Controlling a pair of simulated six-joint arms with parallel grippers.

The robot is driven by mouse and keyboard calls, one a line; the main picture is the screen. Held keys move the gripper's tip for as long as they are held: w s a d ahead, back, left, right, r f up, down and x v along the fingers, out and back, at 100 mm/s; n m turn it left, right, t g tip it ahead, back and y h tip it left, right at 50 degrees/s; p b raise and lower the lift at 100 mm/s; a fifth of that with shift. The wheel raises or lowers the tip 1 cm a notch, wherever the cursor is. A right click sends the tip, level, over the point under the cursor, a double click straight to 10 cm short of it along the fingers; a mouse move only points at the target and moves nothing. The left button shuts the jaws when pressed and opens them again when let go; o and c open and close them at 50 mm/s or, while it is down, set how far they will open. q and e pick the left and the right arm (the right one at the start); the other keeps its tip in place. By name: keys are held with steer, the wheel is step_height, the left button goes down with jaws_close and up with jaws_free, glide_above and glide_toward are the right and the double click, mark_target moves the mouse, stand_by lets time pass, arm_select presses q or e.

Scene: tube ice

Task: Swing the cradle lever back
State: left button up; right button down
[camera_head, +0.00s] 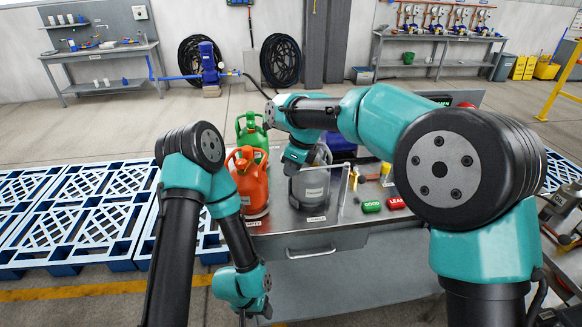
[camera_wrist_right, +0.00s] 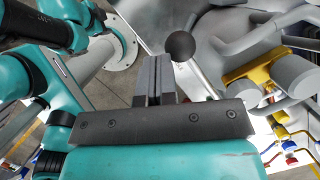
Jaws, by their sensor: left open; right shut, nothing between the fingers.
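My right gripper (camera_wrist_right: 155,65) is shut and empty; its two dark fingers lie together in the right wrist view. A black ball knob (camera_wrist_right: 180,45), apparently the cradle lever's end, shows just beyond and to the right of the fingertips. A pale rod (camera_wrist_right: 187,77) runs close beside the fingers. I cannot tell whether the fingers touch the knob. In the head view the right hand (camera_head: 297,155) is over a grey cylinder (camera_head: 311,191) on the bench and hides its upper left. My left gripper (camera_head: 250,307) hangs low in front of the bench, open, its tips barely visible.
Green (camera_head: 251,131) and orange (camera_head: 250,183) gas bottles stand at the bench's left. A green GOOD block (camera_head: 371,206) and a red LEAK block (camera_head: 396,203) lie to the right. Blue pallets (camera_head: 70,215) cover the floor at left.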

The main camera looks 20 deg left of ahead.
steer(key=s+d+r, duration=0.4)
steer(key=s+r, duration=0.1)
steer(key=r, duration=0.5)
steer(key=shift+r, duration=0.2)
steer(key=shift+s+d, duration=0.1)
steer(key=w+d+f+n, duration=0.1)
steer(key=d+f+n, duration=0.2)
steer(key=d+f, duration=0.6)
steer(key=w+d+f+n, duration=0.15)
steer(key=d+f, duration=0.35)
steer(key=f, duration=0.9)
steer(key=d+f+n, duration=0.4)
steer(key=d+f, duration=0.3)
steer(key=f, duration=0.4)
steer(key=s+d+f+n, duration=0.8)
steer(key=s+d+f, duration=0.8)
steer(key=s, duration=0.4)
steer(key=shift+s+d+f+t, duration=0.3)
steer(key=shift+d+f+t, duration=0.05)
steer(key=shift+f+t, duration=0.05)
